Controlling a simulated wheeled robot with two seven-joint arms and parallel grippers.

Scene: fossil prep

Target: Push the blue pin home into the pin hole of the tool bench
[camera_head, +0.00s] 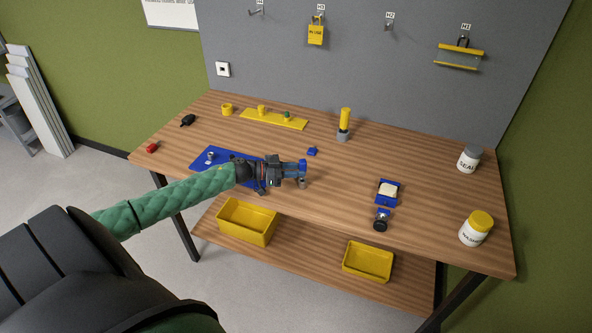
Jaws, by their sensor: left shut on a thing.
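My left gripper (292,171) reaches in from the left over the wooden bench (345,172), just right of the blue mat. It is shut on a small blue piece (302,166) at its fingertips, which looks like the blue pin. The gripper hides part of the piece, and I cannot tell whether its end touches anything. A small grey cylinder (303,184) shows just below the fingertips. I cannot make out the pin hole at this size. My right gripper is not in view.
A small blue block (312,151) lies just beyond the gripper. The blue mat (203,163) is partly under my arm. A yellow-topped tool (344,121) and a yellow strip (258,120) stand behind. A blue tray (387,198) and white jars (474,231) are right.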

